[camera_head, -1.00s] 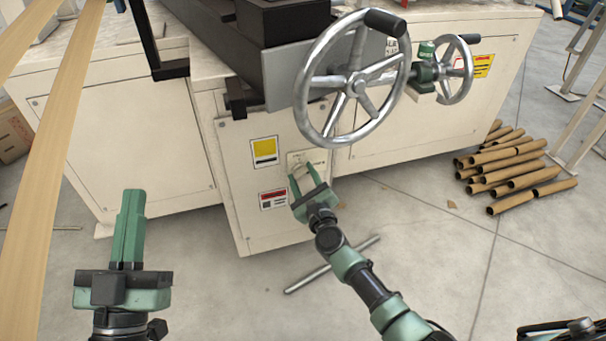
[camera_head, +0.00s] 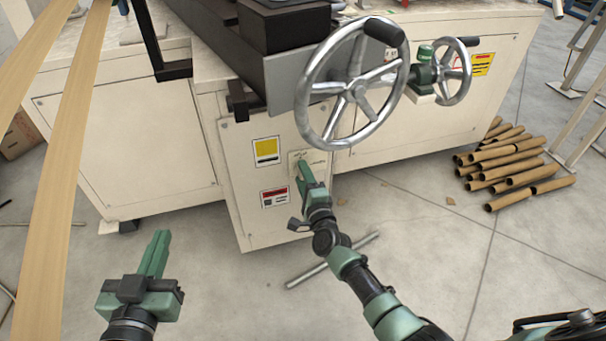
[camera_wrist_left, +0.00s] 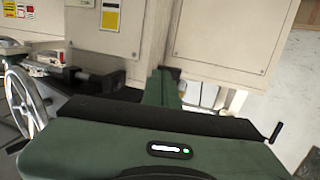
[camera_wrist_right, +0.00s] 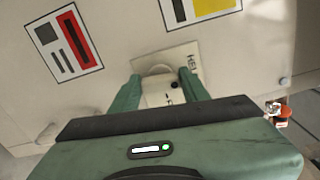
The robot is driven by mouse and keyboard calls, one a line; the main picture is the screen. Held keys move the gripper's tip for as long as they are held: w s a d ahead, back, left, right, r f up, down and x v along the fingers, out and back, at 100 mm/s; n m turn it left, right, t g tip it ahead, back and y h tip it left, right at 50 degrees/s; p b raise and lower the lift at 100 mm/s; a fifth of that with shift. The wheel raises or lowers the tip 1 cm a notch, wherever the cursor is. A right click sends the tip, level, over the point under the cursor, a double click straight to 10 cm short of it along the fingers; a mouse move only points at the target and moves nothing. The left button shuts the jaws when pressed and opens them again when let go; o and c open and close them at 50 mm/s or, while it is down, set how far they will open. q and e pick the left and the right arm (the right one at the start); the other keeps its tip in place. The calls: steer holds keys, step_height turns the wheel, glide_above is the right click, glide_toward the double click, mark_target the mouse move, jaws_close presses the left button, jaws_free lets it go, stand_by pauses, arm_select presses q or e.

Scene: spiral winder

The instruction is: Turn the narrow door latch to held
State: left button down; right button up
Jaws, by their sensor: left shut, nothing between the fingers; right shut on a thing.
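The narrow door (camera_head: 240,185) is the cream panel below the large handwheel. Its latch plate (camera_head: 318,160) is pale with small lettering. My right gripper (camera_head: 302,168) is at this plate, its fingers hiding most of the latch. In the right wrist view the latch knob (camera_wrist_right: 160,90) sits between the two green fingers, and the gripper is shut on it. The plate (camera_wrist_right: 190,62) there shows "HELD" at its right, printed sideways. My left gripper (camera_head: 160,240) is shut and empty, over the floor at the lower left, away from the door.
A large handwheel (camera_head: 350,90) overhangs just above the right gripper, with a smaller handwheel (camera_head: 455,72) to its right. Cardboard tubes (camera_head: 510,170) lie on the floor at the right. A metal bar (camera_head: 335,262) lies below the right arm. Pale strips (camera_head: 60,170) cross the left.

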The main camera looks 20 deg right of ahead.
arm_select(q)
steer(key=shift+s+a+f+g, duration=0.15)
steer(key=shift+f+g, duration=0.2)
steer(key=shift+f, duration=0.2)
steer(key=shift+s+a+f+g, duration=0.1)
steer(key=shift+s+f+g, duration=0.05)
steer(key=shift+f+g, duration=0.3)
arm_select(e)
steer(key=shift+n, duration=0.9)
steer(key=o, duration=1.4)
steer(key=shift+c, duration=0.2)
arm_select(q)
steer(key=s+a+f+g+y+p, duration=0.2)
steer(key=s+f+g, duration=0.3)
steer(key=f, duration=0.4)
steer(key=shift+s+a+g+p, duration=0.3)
steer(key=shift+s+a+g, duration=0.15)
steer(key=shift+s, duration=0.15)
arm_select(e)
steer(key=s, duration=0.7)
steer(key=shift+s, duration=0.4)
